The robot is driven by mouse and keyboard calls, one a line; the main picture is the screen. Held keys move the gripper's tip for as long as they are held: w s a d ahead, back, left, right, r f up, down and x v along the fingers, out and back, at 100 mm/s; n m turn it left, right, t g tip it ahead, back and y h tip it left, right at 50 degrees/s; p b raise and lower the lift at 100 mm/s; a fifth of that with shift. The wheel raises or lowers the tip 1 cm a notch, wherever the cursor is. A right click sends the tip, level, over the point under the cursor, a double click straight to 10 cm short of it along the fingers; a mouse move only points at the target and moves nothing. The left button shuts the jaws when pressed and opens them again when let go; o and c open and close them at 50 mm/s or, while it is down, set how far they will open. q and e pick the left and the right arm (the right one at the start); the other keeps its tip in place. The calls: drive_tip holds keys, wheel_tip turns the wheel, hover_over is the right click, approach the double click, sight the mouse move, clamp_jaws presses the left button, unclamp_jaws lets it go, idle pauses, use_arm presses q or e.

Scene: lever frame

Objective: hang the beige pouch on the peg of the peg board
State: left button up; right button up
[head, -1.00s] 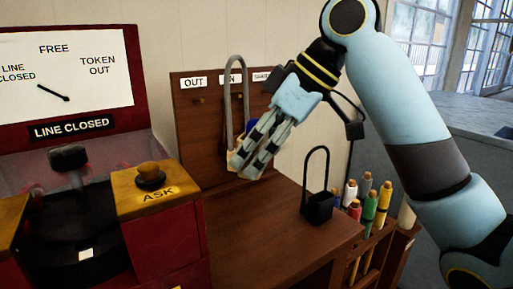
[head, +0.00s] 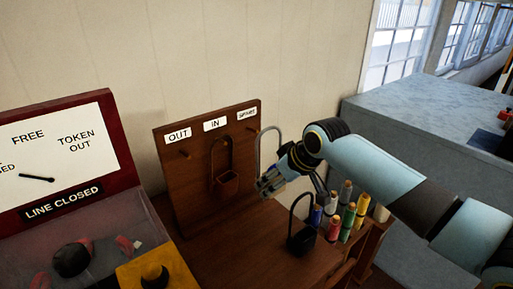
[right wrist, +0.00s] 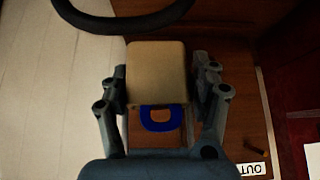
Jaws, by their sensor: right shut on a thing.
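In the head view the right gripper (head: 268,187) is at the right edge of the peg board (head: 200,210). Its fingers hide most of the pouch. The pouch's grey loop (head: 259,150) stands upright near the third peg (head: 253,130); I cannot tell whether it touches the peg. The OUT peg (head: 185,154) is bare. A brown-red pouch (head: 228,184) hangs under the IN label. My left gripper is out of view.
A black pouch with an upright loop (head: 301,243) stands on the wooden table (head: 240,255) in front of my right gripper. Several coloured rolls (head: 348,218) stand in a rack at right. The red machine (head: 105,165) is at left.

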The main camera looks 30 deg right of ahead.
sight(283, 188)
drive_tip(key=shift+s+d+f+p, duration=0.45)
drive_tip(key=shift+s+d+p, duration=0.25)
drive_tip(key=shift+s+d, duration=0.1)
drive_tip(key=shift+c, duration=1)
drive_tip(key=shift+s+d+f+m, duration=0.1)
drive_tip(key=shift+d+f+m, duration=0.1)
drive_tip(key=shift+m, duration=0.1)
drive_tip(key=shift+f, duration=0.15)
drive_tip(key=shift+w+a+f+b, duration=0.15)
drive_tip(key=shift+w+b, duration=0.45)
drive_tip(key=shift+w, duration=0.7)
use_arm(q)
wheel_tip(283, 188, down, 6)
drive_tip(key=b, duration=0.7)
use_arm(e)
drive_tip(key=w, duration=0.2)
drive_tip(key=w+f, duration=0.1)
drive_tip(key=w, duration=0.5)
drive_tip(key=shift+w+a+f, duration=0.15)
drive_tip(key=shift+a+f, duration=0.15)
drive_tip(key=shift+f, duration=0.05)
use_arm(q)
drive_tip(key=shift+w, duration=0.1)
use_arm(e)
drive_tip(key=shift+f, duration=0.1)
drive_tip(key=o, duration=1.6)
